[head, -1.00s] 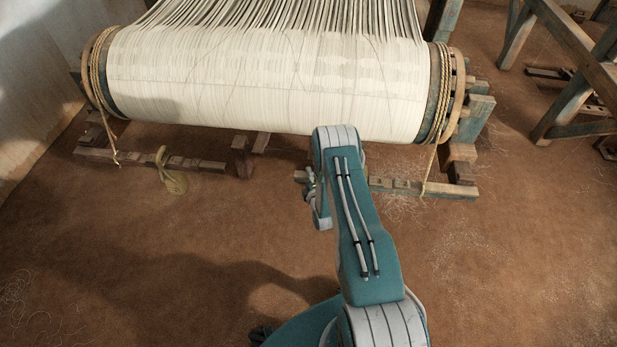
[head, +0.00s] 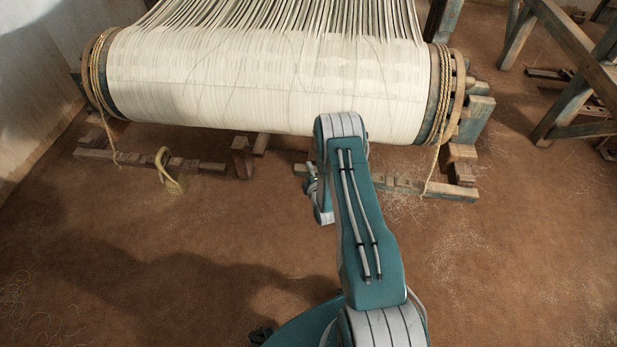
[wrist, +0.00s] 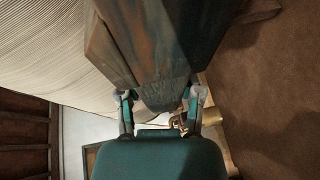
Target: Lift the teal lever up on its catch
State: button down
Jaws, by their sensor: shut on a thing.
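In the wrist view, a thick wooden piece with worn dark teal paint, which I take to be the teal lever (wrist: 150,45), comes down from the top to between my fingers. My gripper (wrist: 160,96) is closed with one finger on each side of its lower end. The catch cannot be made out with certainty. A small brass-coloured fitting (wrist: 181,122) shows beside the right finger. In the head view my own arm covers the lever and the fingertips.
The loom's roller, wound with white warp (head: 260,80), spans the top of the head view. Notched wooden rails (head: 425,187) lie low beneath it. A timber frame (head: 560,90) stands at right. The brown floor in front is largely clear.

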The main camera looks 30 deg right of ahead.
notch_tip(320, 180, up, 4)
jog(key=shift+s+d+f+m, duration=0.1)
jog(key=shift+d+f+m, duration=0.05)
jog(key=shift+m, duration=0.15)
jog(key=shift+c, duration=1.2)
grip_release()
jog(key=shift+s, duration=0.1)
jog(key=v, duration=1.1)
jog(key=shift+s+f, duration=0.2)
jog(key=shift+s, duration=0.2)
jog(key=shift+w, duration=0.1)
